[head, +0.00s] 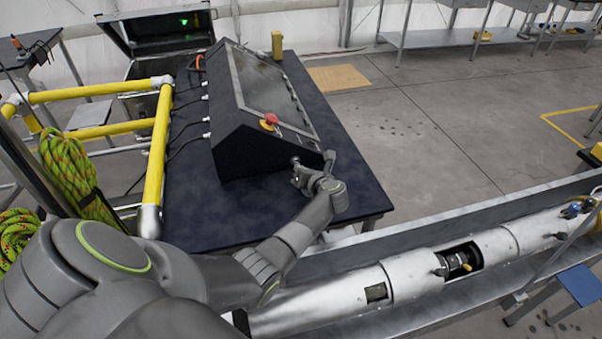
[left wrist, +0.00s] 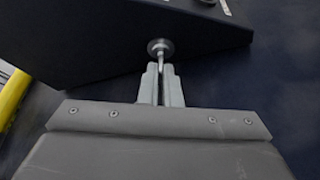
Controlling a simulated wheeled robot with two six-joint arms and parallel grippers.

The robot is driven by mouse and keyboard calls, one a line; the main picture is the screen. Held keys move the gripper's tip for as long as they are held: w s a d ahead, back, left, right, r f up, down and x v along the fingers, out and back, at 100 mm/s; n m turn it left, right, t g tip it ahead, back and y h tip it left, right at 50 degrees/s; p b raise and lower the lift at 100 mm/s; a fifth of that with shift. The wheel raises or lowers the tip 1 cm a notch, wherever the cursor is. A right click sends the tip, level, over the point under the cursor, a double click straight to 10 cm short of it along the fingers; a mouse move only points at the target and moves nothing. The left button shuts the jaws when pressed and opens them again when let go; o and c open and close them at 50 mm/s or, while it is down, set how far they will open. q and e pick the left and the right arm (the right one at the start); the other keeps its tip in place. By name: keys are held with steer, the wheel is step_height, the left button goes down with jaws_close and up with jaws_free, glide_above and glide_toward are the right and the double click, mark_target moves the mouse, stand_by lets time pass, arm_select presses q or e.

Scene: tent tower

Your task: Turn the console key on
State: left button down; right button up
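The black console (head: 250,150) stands on a dark table, with a slanted screen and a red button on top. A round silver key switch (left wrist: 160,46) is on its near side face, with the narrow key (left wrist: 164,68) sticking out. In the head view the switch (head: 295,161) is small and partly hidden by my gripper. My left gripper (head: 300,174) is right at the switch. In the left wrist view its two fingers (left wrist: 161,86) are close together, one on each side of the key, and look shut on it. My right gripper is not in view.
The dark table (head: 190,215) has free room left of the console, with black cables across it. Yellow rails (head: 155,150) stand at the left. A long silver cylinder (head: 400,280) lies in a trough at the lower right.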

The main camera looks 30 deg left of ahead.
arm_select(q)
steer(key=shift+d+f+m+b, duration=0.1)
steer(key=shift+m+b, duration=0.2)
steer(key=shift+m, duration=0.1)
steer(key=shift+y, duration=0.3)
steer(key=c, duration=1.6)
jaws_free()
steer(key=shift+d, duration=0.1)
